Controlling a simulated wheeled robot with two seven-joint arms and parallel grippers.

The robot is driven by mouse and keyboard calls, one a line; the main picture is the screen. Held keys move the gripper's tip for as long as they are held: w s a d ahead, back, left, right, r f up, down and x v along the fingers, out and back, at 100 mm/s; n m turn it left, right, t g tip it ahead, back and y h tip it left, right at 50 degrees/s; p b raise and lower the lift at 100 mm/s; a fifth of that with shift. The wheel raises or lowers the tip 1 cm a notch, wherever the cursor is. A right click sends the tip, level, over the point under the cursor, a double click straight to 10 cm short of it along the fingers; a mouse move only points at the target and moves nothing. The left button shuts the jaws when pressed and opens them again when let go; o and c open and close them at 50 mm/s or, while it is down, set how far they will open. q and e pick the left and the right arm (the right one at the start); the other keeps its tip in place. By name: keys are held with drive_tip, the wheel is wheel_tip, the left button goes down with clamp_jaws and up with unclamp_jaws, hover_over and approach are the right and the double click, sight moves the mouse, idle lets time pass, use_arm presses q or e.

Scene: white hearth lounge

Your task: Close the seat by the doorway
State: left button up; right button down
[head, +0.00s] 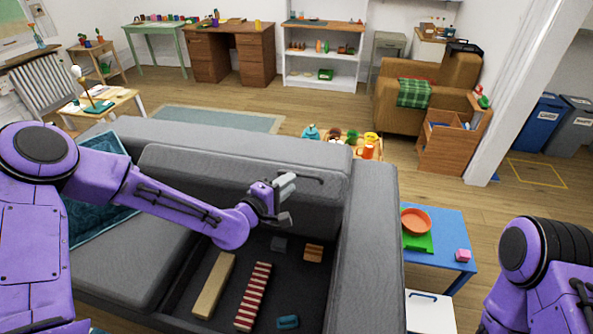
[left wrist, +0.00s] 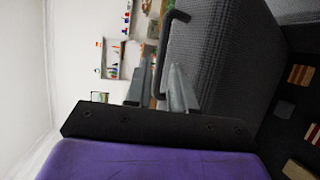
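The grey sofa's right-hand seat (head: 225,172), on the side of the doorway, stands raised and leans back against the backrest. It leaves a dark storage box open below. A dark bar handle (head: 312,179) sits on the raised seat; it also shows in the left wrist view (left wrist: 161,55). My left gripper (head: 284,200) is at the handle, with its fingers apart. In the left wrist view the bar runs between the two fingers (left wrist: 158,88); I cannot tell whether they touch it. My right gripper is out of view; only part of my right arm shows.
The open box holds a plain wooden block (head: 213,286), a red-striped block (head: 253,297), a teal item (head: 288,321) and smaller blocks. The sofa's right armrest (head: 364,250) borders it. A blue table (head: 449,226) stands right of the sofa.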

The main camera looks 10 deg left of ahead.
sight(299, 175)
use_arm(q)
drive_tip(key=p+x, duration=0.1)
drive_tip(key=x, duration=0.4)
drive_tip(key=shift+a+f, duration=0.1)
drive_tip(key=shift+s, duration=0.1)
clamp_jaws()
